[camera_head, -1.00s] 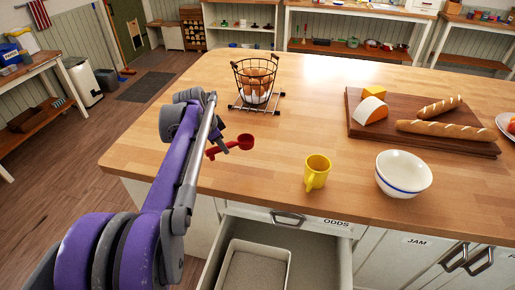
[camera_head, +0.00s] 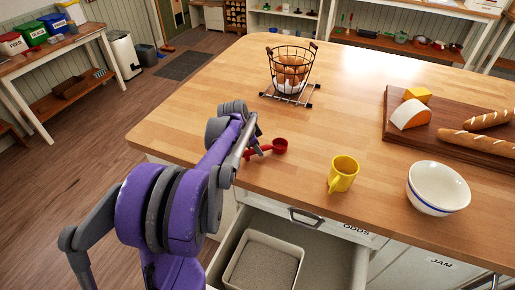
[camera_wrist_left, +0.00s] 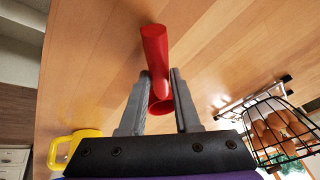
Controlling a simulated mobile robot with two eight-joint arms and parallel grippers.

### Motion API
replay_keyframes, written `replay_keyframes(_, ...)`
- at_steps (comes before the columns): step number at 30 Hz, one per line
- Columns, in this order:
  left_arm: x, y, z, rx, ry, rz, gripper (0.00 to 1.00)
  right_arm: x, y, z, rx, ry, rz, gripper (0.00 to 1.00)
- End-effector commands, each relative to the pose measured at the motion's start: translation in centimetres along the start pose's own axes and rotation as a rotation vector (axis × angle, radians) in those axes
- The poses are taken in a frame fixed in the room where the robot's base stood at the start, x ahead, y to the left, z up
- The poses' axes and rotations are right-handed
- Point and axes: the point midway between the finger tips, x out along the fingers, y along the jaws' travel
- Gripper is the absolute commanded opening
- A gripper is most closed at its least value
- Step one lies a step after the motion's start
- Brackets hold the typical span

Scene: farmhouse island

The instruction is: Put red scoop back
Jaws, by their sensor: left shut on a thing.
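The red scoop (camera_head: 280,146) is at the left front part of the wooden island top, its round cup pointing right. My left gripper (camera_head: 259,150) is shut on it. In the left wrist view the scoop (camera_wrist_left: 155,45) stands out between the two grey fingers (camera_wrist_left: 160,95), with the wooden top behind it. I cannot tell whether the scoop still touches the top. The drawer labelled ODDS (camera_head: 335,222) is open below the front edge, with a pale rectangular bin (camera_head: 238,268) inside. My right gripper is not in view.
A wire egg basket (camera_head: 291,70) stands on a rack behind the scoop. A yellow mug (camera_head: 343,174) and a white bowl (camera_head: 438,188) stand to the right. A cutting board (camera_head: 393,128) holds cheese and bread. The top between basket and mug is clear.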

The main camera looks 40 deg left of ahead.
Motion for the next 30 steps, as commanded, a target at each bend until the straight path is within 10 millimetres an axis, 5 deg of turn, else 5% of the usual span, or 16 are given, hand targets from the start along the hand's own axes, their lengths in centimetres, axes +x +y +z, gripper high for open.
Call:
replay_keyframes(11,0.5,0.1,0.2,0.0,0.0,0.0,0.0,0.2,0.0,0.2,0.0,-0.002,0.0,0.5)
replay_keyframes(12,0.5,0.1,0.2,0.0,0.0,0.0,0.33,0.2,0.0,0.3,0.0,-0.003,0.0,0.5)
replay_keyframes(17,0.5,0.1,0.2,0.0,0.0,0.0,0.61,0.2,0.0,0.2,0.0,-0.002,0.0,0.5)
replay_keyframes(30,-0.9,0.0,0.0,0.0,0.0,-0.001,0.61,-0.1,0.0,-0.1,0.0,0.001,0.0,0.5)
